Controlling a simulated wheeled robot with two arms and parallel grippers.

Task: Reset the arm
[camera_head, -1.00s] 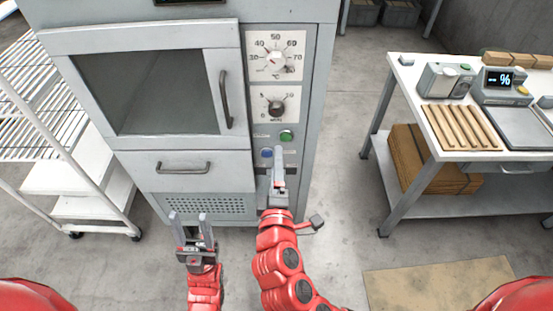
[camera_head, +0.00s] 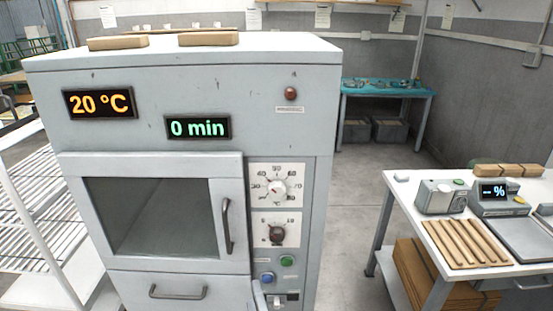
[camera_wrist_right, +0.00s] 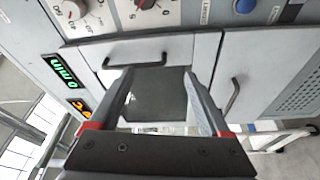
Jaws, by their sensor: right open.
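My right gripper (camera_wrist_right: 160,75) is open and empty in the right wrist view. Its two fingers point toward the front of the grey oven (camera_head: 200,60), which appears turned over there. The oven's window and door handle (camera_wrist_right: 137,61) show around and between the fingers. My left gripper is out of view.
The oven door (camera_head: 150,215) is shut; its displays read 20 °C and 0 min. A white table (camera_head: 400,190) with wooden strips (camera_head: 465,243) and devices stands at right. A wire rack (camera_head: 40,220) stands at left. Floor between oven and table is clear.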

